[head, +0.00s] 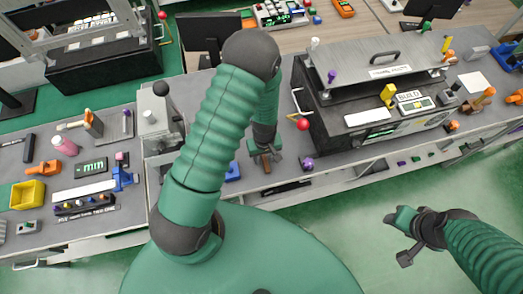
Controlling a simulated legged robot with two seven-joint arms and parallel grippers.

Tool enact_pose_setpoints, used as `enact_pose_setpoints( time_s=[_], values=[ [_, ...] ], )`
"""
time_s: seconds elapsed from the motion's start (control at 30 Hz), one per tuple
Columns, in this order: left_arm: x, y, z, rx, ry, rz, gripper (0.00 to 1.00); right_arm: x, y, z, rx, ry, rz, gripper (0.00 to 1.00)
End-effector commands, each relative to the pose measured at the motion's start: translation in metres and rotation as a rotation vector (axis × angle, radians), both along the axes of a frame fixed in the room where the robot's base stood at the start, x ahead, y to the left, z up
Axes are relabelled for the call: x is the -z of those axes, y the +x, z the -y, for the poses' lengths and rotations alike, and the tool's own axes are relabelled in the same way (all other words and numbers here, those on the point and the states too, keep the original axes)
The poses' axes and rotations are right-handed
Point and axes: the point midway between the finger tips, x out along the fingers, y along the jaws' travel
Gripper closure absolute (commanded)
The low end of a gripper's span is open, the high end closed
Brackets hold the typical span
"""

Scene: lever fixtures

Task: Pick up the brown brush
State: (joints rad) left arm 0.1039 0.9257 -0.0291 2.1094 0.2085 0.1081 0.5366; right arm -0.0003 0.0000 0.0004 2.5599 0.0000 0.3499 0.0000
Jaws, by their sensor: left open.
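A small brown object, which looks like the brown brush (264,164), stands out on the grey bench just below my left gripper. My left gripper (266,153) is open, with its fingers close above and around the brown object. I cannot tell whether they touch it. My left forearm hides part of the bench behind it. My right gripper (404,236) hangs over the green floor at the lower right, away from the bench, with nothing visible in it.
A black and grey machine (340,110) with a red knob (303,124) stands just right of my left gripper. A purple knob (307,164) is near the bench edge. A grey lever fixture (160,125) and a yellow bin (27,194) are at left.

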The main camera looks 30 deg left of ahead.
Motion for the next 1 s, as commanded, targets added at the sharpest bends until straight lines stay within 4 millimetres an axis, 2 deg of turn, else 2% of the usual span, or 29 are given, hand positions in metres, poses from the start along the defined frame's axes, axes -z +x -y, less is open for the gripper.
enact_pose_setpoints(
  time_s=[0.1,0.43,0.83,1.0],
  values=[
    [0.0,0.0,0.001,0.001,0.001,0.001,0.58,0.0,0.0,0.0,0.001,0.0,0.0,0.52],
    [0.0,0.0,-0.002,0.001,-0.001,0.0,1.0,0.001,0.0,0.0,0.001,0.0,0.0,0.52],
    [0.0,0.0,-0.002,0.0,-0.001,-0.002,1.0,0.001,0.0,0.0,0.0,0.0,0.0,0.52],
    [-0.015,0.001,-0.002,0.001,0.0,0.001,1.0,0.004,0.0,0.0,0.001,0.0,0.0,0.52]
  ],
)
